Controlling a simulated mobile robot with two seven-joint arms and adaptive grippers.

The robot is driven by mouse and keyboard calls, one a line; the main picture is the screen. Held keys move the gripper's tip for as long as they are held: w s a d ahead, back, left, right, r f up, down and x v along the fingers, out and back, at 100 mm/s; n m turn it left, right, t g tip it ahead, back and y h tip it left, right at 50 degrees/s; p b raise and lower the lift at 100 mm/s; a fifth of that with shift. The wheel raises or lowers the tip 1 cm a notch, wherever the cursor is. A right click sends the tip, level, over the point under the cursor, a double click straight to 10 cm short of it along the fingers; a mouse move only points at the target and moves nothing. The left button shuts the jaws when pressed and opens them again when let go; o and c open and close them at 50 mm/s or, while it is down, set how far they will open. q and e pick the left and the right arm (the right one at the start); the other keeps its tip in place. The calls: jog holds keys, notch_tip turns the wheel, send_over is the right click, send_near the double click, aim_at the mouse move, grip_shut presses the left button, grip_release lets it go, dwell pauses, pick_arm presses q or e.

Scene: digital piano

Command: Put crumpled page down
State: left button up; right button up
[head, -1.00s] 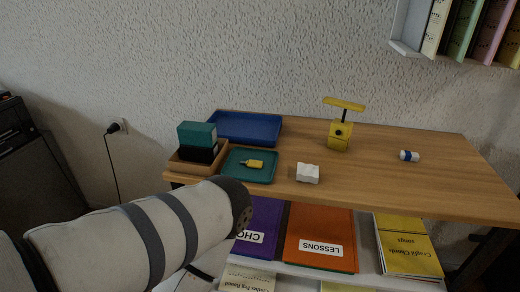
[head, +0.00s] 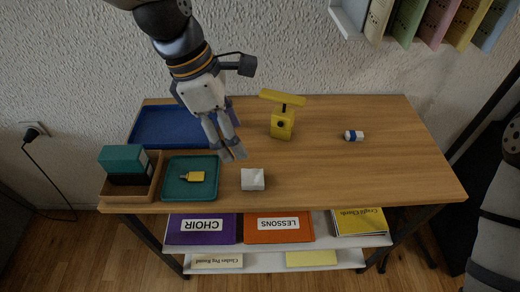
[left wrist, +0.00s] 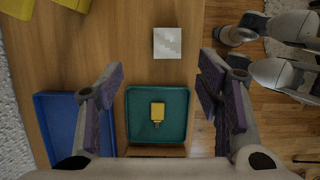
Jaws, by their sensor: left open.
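A small white crumpled page (head: 252,179) lies on the wooden tabletop near its front edge, just right of the green tray. It also shows in the left wrist view (left wrist: 167,43), beyond the tray and apart from the fingers. My left gripper (head: 231,153) points down over the table, just behind and left of the page. In the left wrist view its fingers (left wrist: 160,78) are spread with nothing between them. My right gripper is out of view.
The green tray (head: 172,189) holds a yellow bottle-like item (head: 196,176). Left are a wooden box (head: 146,193) and blue tray (head: 150,128). A yellow device (head: 282,122) and white-and-blue roll (head: 354,136) stand behind. The table's right part (head: 385,175) is clear.

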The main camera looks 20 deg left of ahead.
pick_arm(q)
jog(key=b, duration=0.1)
send_near(252, 177)
jog(key=shift+x, duration=1.1)
jog(key=b+x, duration=0.1)
jog(key=x, duration=0.5)
jog(key=shift+f, duration=0.25)
jog(key=shift+w+f, duration=0.1)
jog(key=shift+f, duration=0.05)
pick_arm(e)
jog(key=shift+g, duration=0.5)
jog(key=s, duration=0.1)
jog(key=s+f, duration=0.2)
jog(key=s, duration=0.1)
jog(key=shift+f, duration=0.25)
pick_arm(q)
jog(key=c, duration=0.9)
